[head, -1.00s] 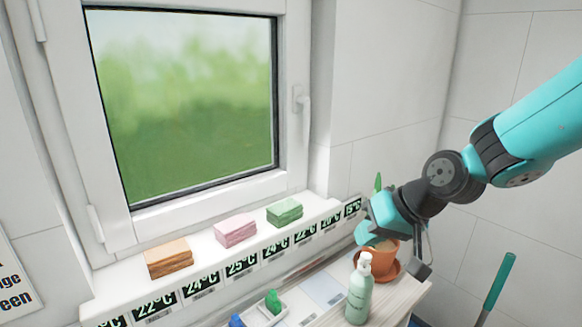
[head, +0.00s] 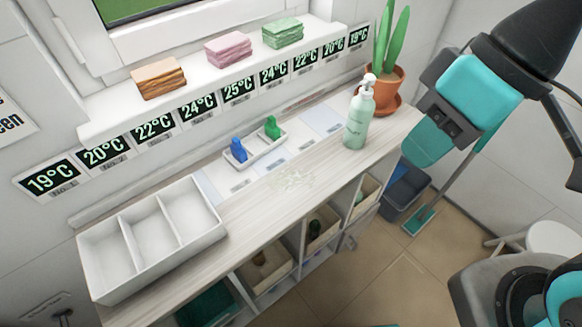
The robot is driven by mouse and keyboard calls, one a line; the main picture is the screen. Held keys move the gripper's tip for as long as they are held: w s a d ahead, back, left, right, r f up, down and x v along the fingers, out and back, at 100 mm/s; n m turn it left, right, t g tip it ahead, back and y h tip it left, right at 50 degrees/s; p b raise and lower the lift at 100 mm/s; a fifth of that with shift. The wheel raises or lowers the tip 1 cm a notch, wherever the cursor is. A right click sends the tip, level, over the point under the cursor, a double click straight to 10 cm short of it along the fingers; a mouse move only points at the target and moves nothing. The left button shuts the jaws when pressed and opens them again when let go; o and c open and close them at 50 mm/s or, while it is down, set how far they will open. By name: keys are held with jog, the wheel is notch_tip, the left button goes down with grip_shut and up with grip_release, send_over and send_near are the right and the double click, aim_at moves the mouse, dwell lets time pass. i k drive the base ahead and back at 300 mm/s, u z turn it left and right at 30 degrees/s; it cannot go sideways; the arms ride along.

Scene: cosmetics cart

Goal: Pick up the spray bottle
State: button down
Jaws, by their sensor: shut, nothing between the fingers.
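The spray bottle (head: 358,117) is pale green with a white pump top. It stands upright on the right part of the wooden cart top (head: 330,165), in front of the potted plant. My gripper (head: 428,142) is teal and dark grey. It is to the right of the bottle, past the cart's right end, and apart from it. The gripper is shut and holds nothing.
A terracotta pot (head: 385,88) with a tall green plant stands just behind the bottle. An empty white divided box (head: 152,240) is at the left. The cart top's middle is mostly clear.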

aim_at(362, 108)
jog(key=k, duration=0.5)
jog(key=z, duration=0.8)
jog(key=i, duration=1.3)
jog(key=u, duration=0.85)
